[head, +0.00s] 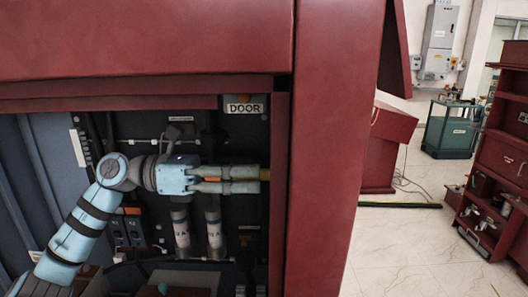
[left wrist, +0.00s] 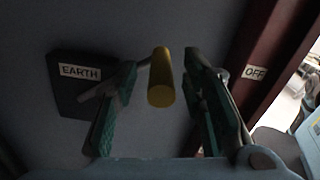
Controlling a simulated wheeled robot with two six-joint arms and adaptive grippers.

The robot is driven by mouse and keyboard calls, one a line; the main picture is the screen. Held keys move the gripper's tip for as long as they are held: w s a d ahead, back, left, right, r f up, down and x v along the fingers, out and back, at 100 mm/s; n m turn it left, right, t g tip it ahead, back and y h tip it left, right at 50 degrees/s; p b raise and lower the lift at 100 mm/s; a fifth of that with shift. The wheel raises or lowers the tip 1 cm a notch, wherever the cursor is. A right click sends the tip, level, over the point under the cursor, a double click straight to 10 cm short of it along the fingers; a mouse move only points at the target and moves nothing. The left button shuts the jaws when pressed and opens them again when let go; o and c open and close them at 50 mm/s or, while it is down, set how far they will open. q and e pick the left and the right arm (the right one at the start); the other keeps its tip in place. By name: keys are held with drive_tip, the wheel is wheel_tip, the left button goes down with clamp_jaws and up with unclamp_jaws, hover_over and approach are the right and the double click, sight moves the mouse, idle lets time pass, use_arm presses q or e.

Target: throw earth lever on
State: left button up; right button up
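The earth lever shows as a yellow rod end (left wrist: 161,92) in the left wrist view, pointing toward the camera. A dark block with an EARTH label (left wrist: 80,72) is left of it, and an OFF label (left wrist: 255,72) is on the red frame to its right. My left gripper (left wrist: 160,72) is open, with one finger on each side of the rod and gaps showing on both sides. In the head view my left gripper (head: 257,180) points right inside the cabinet, its tips at a small yellow part (head: 265,174). My right gripper is not in view.
The red cabinet (head: 332,150) surrounds the opening, with a DOOR label (head: 244,105) above the gripper. Grey cylinders (head: 181,232) stand below the gripper. Open floor (head: 400,250) lies to the right, with a teal cart (head: 450,133) beyond.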

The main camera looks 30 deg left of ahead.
sight(280, 173)
use_arm(q)
drive_tip(key=x, duration=0.3)
drive_tip(key=shift+w+a+r+p, duration=0.1)
drive_tip(key=shift+p, duration=0.3)
drive_tip(key=shift+d, duration=0.25)
drive_tip(key=shift+s, duration=0.2)
drive_tip(key=shift+w, duration=0.1)
clamp_jaws()
